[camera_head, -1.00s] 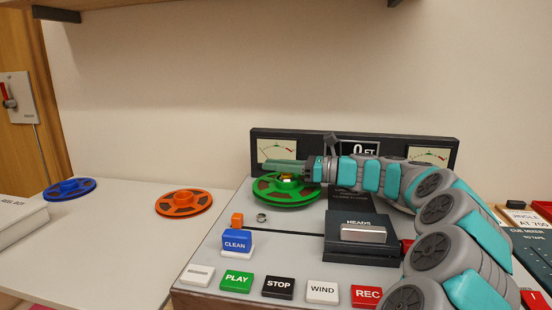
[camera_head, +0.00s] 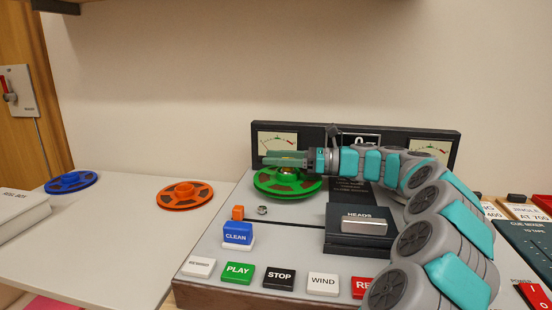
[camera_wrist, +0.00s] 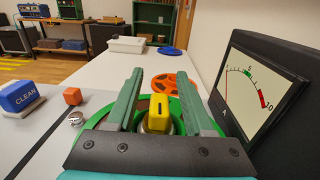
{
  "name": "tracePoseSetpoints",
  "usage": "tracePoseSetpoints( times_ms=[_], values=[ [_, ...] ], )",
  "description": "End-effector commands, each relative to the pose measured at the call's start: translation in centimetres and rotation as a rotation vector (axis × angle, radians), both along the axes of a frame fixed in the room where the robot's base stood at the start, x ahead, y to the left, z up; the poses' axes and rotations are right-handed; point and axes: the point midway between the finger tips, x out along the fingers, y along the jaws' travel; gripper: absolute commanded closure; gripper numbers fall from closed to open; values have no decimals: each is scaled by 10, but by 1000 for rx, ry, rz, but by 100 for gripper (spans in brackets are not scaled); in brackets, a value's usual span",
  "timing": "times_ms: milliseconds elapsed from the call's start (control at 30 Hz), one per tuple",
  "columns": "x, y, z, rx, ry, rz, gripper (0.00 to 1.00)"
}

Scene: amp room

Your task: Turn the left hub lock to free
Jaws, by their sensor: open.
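The left hub lock is a yellow knob with a dark slot (camera_wrist: 158,112), seen in the wrist view at the centre of the green reel (camera_head: 287,184). In the head view my gripper mostly hides the knob. My gripper (camera_head: 284,160) is level above the green reel on the tape machine's left side, pointing left. In the wrist view its two green fingers (camera_wrist: 156,100) are apart, one on each side of the yellow knob, with gaps visible on both sides. I cannot tell how deep the fingertips reach past it.
A meter panel (camera_head: 398,138) stands close behind the reel. The black heads block (camera_head: 345,240) is front right, with a blue CLEAN block (camera_head: 237,234) and small orange block (camera_head: 238,212) at front left. An orange reel (camera_head: 185,194) and blue reel (camera_head: 72,181) lie on the table.

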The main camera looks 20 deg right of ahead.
Motion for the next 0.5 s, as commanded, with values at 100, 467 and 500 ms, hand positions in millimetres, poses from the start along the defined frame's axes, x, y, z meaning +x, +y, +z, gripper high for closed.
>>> tracePoseSetpoints(
  times_ms=[100,467,500],
  values=[
    [0,0,0,0,0,0,48],
    [1,-1,30,-3,-3,-3,48],
    [1,-1,35,-2,-3,-3,48]
  ],
)
